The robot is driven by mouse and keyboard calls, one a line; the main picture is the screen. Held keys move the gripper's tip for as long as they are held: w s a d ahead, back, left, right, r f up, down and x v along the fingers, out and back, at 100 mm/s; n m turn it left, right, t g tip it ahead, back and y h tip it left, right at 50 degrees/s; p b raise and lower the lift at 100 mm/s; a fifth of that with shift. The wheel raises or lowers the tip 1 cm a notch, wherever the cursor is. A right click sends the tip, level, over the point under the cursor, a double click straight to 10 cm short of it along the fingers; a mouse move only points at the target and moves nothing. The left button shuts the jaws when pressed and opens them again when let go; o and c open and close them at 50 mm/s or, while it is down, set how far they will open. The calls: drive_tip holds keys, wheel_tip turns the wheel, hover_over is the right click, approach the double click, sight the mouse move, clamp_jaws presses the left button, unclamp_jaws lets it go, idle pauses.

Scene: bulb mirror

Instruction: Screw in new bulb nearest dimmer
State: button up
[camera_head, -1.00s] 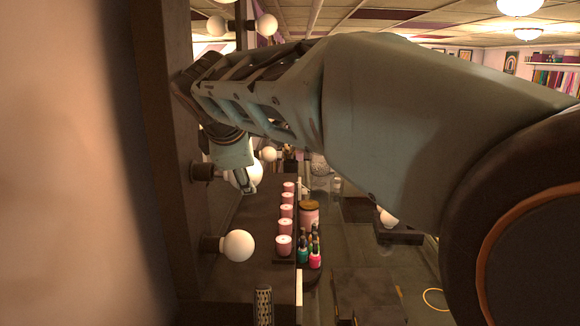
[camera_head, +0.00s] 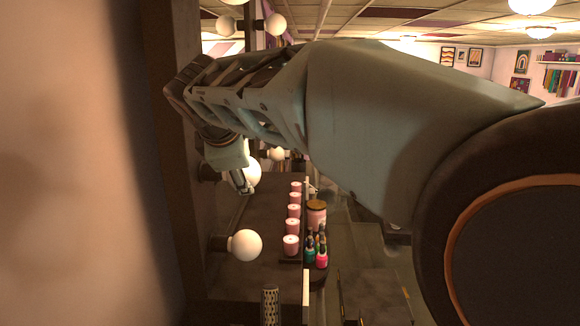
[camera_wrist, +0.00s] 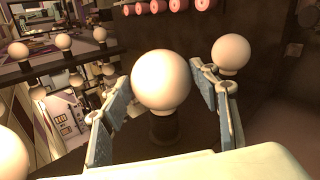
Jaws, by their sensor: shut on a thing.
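My gripper (camera_wrist: 161,82) is shut on a round white bulb (camera_wrist: 160,80), with one finger on each side of the globe. A dark socket (camera_wrist: 164,128) shows under this bulb; I cannot tell how far the bulb is seated in it. In the head view my gripper (camera_head: 242,182) points down at the mirror frame, partly covering the held bulb (camera_head: 254,172). Another white bulb (camera_head: 245,245) sits in a frame socket nearer the camera; others show farther along. I cannot make out a dimmer.
A neighbouring bulb (camera_wrist: 231,52) stands close to the right finger. The dark mirror frame (camera_head: 178,235) rises at left. Pink candles (camera_head: 292,225), nail polish bottles (camera_head: 321,256) and a lidded jar (camera_head: 316,213) stand on the counter. Mirror reflections fill the wrist view's left.

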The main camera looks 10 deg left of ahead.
drive_tip(key=shift+a, duration=0.2)
drive_tip(key=o, duration=1.2)
drive_tip(key=shift+a, duration=0.1)
drive_tip(key=shift+s, duration=0.1)
drive_tip(key=v, duration=0.7)
drive_tip(key=shift+s+r, duration=0.15)
drive_tip(key=shift+r, duration=0.1)
